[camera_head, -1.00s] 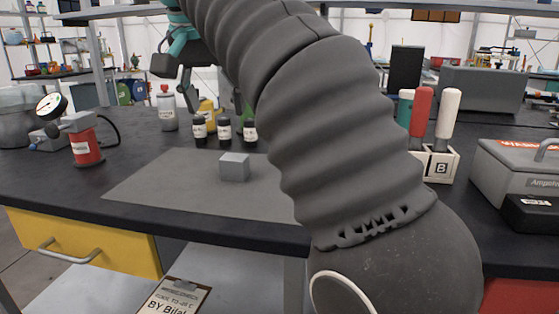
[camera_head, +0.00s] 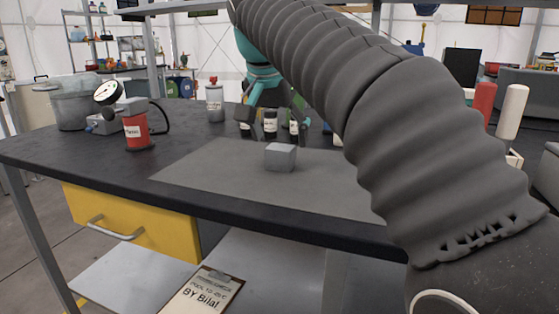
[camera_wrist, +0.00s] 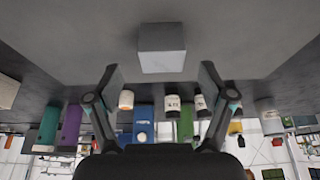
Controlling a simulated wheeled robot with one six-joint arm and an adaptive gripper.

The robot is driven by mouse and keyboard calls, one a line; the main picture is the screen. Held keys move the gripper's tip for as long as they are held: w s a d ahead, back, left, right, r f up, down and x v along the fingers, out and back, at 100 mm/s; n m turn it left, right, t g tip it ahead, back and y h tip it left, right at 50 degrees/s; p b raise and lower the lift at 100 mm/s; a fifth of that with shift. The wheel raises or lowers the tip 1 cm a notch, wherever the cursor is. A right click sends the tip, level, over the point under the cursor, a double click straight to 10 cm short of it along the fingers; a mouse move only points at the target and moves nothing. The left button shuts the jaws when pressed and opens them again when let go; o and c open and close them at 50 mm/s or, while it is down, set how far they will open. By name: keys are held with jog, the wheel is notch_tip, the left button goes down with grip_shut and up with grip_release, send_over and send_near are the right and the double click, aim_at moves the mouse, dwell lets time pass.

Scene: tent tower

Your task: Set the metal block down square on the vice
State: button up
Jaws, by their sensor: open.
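The metal block (camera_head: 280,157) is a small grey cube resting on the grey mat on the workbench. It also shows in the wrist view (camera_wrist: 161,47), centred a little beyond the fingertips. My gripper (camera_head: 272,112) is open and empty, above and behind the block in the head view. In the wrist view its two fingers (camera_wrist: 161,75) are spread wide, one to each side of the block's line, not touching it. I cannot make out a vice in either current view.
The grey mat (camera_head: 200,170) is otherwise clear in front. Small dark bottles (camera_head: 270,124) stand behind the block. A red can (camera_head: 137,130), a pressure gauge (camera_head: 107,93) and a spray bottle (camera_head: 214,102) stand to the left. My arm covers the bench's right side.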

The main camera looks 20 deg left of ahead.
aim_at(280, 147)
jog(key=b+x, duration=0.1)
jog(key=x, duration=0.3)
jog(key=shift+a+f, duration=0.1)
grip_shut()
